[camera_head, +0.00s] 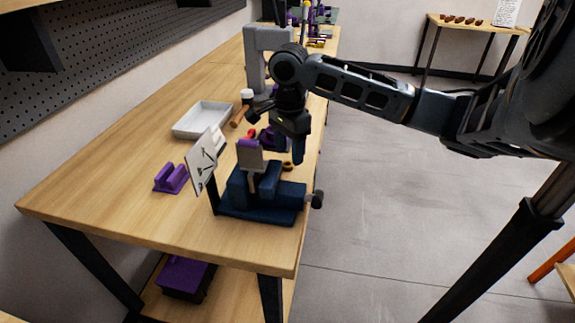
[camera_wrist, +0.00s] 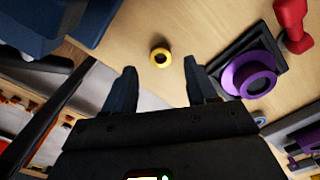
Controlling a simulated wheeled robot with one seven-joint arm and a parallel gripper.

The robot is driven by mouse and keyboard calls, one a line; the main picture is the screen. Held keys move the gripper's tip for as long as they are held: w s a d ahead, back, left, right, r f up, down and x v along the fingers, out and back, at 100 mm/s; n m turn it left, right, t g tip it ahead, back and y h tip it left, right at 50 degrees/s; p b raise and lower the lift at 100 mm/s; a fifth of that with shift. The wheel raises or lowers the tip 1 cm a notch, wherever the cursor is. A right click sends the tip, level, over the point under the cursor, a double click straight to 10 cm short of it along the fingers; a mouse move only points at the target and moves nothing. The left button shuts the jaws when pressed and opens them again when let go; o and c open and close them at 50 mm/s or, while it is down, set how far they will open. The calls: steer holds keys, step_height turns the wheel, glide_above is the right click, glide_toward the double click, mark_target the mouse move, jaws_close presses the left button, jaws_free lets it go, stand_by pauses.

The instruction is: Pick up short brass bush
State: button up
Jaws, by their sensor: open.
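The short brass bush (camera_wrist: 160,57) shows in the wrist view as a small yellow ring lying on the wooden tabletop. It lies beyond my fingertips and roughly between them, not touching either. In the head view a small brass-coloured ring (camera_head: 287,166) lies on the bench beside the blue vise, near its right edge. My gripper (camera_wrist: 159,75) is open and empty, with its two dark fingers apart. In the head view my gripper (camera_head: 297,155) hangs over the bench just behind the vise, and its fingers are partly hidden.
A blue vise (camera_head: 262,192) stands close in front of my gripper. A purple round part on a dark base (camera_wrist: 250,75) and a red object (camera_wrist: 293,25) lie to the right in the wrist view. A white tray (camera_head: 181,131) and purple bracket (camera_head: 171,188) sit to the left.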

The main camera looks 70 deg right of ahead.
mark_target(288, 166)
steer(key=shift+d+f, duration=0.15)
steer(key=shift+f, duration=1.45)
jaws_close()
